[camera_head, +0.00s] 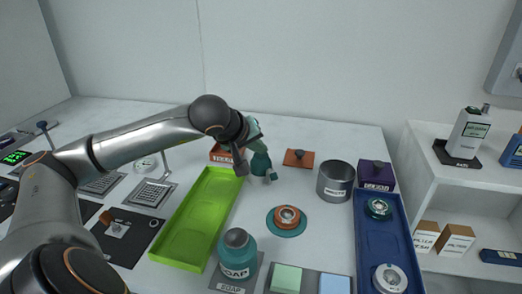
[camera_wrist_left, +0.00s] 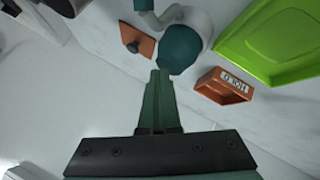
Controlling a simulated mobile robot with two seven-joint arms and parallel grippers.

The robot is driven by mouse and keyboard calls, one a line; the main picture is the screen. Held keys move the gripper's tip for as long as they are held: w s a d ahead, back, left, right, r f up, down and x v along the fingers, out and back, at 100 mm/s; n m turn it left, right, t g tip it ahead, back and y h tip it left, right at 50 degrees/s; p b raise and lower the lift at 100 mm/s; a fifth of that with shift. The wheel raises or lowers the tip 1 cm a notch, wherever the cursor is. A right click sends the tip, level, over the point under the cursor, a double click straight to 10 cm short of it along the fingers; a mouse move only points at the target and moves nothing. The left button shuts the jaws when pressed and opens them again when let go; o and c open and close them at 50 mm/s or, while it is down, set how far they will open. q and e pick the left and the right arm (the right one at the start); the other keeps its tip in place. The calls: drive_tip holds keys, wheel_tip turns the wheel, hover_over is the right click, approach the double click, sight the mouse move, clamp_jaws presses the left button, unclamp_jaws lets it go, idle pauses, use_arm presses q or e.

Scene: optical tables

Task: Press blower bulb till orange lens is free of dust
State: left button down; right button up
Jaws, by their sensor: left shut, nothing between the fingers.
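The teal blower bulb (camera_head: 261,163) stands at the back of the table, right of the green tray, with its nozzle toward the front. In the left wrist view the bulb (camera_wrist_left: 182,50) is just beyond my fingertips; whether they touch it I cannot tell. My left gripper (camera_head: 240,168) is shut and empty, pointing down beside the bulb, and its closed green fingers (camera_wrist_left: 159,76) show in the wrist view. The orange lens (camera_head: 287,215) lies on a round teal pad in the middle of the table. It is too small to tell whether dust is on it. My right gripper is out of view.
The green tray (camera_head: 176,238) lies left of the lens. An orange box (camera_wrist_left: 223,86) and an orange plate with a knob (camera_head: 299,158) flank the bulb. A metal pot (camera_head: 335,182), a blue tray (camera_head: 371,245) and a teal soap jar (camera_head: 238,254) stand nearby.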

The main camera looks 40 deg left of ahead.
sight(259, 157)
use_arm(q)
drive_tip(key=shift+r+p, duration=0.7)
drive_tip(key=shift+r, duration=0.3)
drive_tip(key=shift+r+p, duration=2.05)
drive_tip(key=shift+r, duration=0.45)
drive_tip(key=shift+r, duration=0.1)
